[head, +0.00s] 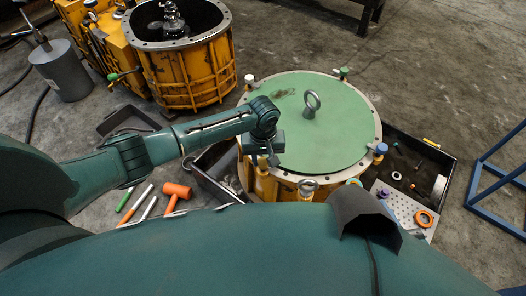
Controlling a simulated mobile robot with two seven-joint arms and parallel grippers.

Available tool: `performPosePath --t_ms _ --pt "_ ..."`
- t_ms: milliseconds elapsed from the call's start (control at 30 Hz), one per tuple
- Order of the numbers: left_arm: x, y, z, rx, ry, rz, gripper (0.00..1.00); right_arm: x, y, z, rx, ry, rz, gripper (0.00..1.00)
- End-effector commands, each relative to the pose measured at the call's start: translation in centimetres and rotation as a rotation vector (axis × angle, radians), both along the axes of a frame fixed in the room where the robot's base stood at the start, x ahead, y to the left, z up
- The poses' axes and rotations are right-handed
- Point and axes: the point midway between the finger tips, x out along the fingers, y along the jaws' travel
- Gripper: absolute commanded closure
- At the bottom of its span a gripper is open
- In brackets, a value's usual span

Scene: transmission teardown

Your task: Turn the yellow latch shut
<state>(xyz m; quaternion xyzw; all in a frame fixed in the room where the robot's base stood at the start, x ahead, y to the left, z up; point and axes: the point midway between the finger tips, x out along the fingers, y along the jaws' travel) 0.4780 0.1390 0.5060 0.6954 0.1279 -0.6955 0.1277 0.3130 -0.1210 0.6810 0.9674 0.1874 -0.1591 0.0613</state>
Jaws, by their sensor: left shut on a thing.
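The yellow latch (262,181) is at the front-left rim of a yellow drum-shaped housing with a flat green lid (318,140). My left gripper (264,158) points down at this rim and is shut on the latch. The gripper hides most of the latch, so I cannot tell how far it is turned. Other rim latches show: a white-topped one (249,80), a green one (343,72) and a blue one (381,148). My right gripper is not in view.
A metal lifting eye (312,104) stands on the lid. An open yellow housing (186,62) stands behind left. A dark tray (446,160) with parts is on the right. An orange mallet (176,191) and tools lie front left. Blue frame legs (490,170) stand far right.

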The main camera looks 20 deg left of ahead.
Motion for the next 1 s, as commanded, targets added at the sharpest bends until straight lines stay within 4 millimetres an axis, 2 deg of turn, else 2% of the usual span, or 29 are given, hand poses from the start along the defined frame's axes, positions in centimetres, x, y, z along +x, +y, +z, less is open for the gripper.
performPosePath --t_ms 33,200,467,700,1000 --pt "-0.2 -0.1 0.9 -0.001 0.006 0.022 0.92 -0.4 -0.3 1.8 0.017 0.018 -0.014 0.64" --pt "-0.2 -0.1 0.8 -0.001 0.007 0.102 0.92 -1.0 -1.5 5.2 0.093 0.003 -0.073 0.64" --pt "-0.1 -0.1 0.5 0.0 0.005 0.255 0.92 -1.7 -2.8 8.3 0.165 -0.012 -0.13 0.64" --pt "-0.1 0.0 0.3 0.001 0.006 0.458 0.92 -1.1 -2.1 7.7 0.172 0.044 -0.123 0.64" --pt "0.0 0.0 0.1 0.002 0.003 0.637 0.92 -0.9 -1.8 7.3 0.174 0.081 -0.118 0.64"
